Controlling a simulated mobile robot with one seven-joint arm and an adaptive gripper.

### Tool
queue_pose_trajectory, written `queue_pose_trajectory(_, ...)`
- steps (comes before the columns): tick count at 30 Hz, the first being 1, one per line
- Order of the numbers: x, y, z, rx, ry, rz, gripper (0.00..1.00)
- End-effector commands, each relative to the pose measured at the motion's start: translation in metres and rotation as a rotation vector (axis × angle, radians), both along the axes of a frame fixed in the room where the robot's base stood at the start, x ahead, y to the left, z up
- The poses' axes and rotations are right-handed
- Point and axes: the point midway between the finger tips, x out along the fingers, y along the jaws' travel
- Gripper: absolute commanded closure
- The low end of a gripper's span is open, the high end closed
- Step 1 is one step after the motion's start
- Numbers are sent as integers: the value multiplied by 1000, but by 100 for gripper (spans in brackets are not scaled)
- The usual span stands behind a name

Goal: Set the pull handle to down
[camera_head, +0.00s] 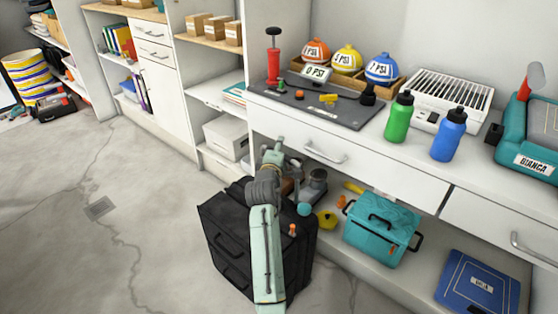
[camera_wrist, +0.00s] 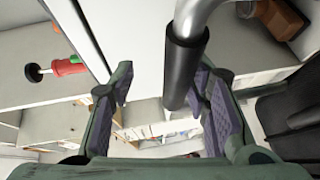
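A bent metal tube with a black sleeve, seemingly the pull handle (camera_wrist: 184,65), reaches down between the fingers of my gripper (camera_wrist: 160,85) in the wrist view. It is closer to the right finger than to the left; whether it touches is unclear. The fingers are apart. In the head view, my gripper (camera_head: 273,150) is small and hangs above the black case (camera_head: 226,238), in front of the shelving unit. My arm covers part of the case there, and I cannot pick out the pull handle. The case also shows at the right in the wrist view (camera_wrist: 292,122).
The white counter (camera_head: 415,157) with drawers is behind my gripper. A drawer handle (camera_head: 327,156) sticks out to its right. A teal cooler (camera_head: 381,230) stands on the lower shelf. A red pump (camera_head: 273,62) is on the counter.

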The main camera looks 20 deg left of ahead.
Motion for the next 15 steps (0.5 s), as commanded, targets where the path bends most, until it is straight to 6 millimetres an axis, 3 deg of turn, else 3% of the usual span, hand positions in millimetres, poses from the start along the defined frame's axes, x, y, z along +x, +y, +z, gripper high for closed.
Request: queue_pose_trajectory(15,-7,-1,9,1,-5,1,60)
